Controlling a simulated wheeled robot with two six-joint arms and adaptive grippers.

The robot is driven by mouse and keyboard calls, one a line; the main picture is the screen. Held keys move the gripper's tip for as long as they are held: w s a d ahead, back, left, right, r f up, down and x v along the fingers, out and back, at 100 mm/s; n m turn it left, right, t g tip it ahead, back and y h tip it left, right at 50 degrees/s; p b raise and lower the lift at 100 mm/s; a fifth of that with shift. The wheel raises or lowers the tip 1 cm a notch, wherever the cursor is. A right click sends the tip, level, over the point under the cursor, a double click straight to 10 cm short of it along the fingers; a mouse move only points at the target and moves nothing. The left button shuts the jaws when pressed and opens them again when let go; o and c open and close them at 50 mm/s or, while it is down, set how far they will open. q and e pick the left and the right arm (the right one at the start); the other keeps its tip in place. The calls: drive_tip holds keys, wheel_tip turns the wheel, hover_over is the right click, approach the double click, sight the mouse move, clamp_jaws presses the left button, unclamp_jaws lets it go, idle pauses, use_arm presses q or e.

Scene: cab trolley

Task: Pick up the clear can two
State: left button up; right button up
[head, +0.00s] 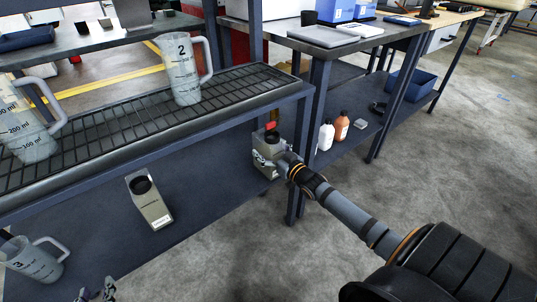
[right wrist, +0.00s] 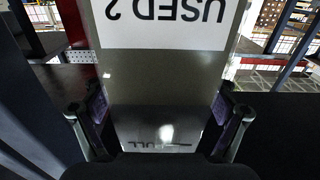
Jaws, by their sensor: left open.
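The clear can two (head: 183,78) is a translucent jug with a handle and a black 2, upright on the upper rack shelf in the head view. My left gripper (head: 97,291) barely shows at the bottom left edge, open and well apart from that can. My right gripper (head: 268,156) is at the right end of the rack, on a grey container (head: 262,146) with a dark opening. In the right wrist view the container (right wrist: 160,75) reads USED 2 upside down, with my right fingers (right wrist: 160,118) against both its sides.
Another clear jug (head: 28,125) stands left on the wire shelf (head: 115,128). A clear can three (head: 32,262) and a grey container (head: 149,200) are on the lower shelf. White and orange bottles (head: 341,128) stand under the bench. Floor at right is clear.

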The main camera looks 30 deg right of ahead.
drive_tip(key=c, duration=1.4)
drive_tip(key=shift+c, duration=1.3)
drive_tip(key=shift+r, duration=0.1)
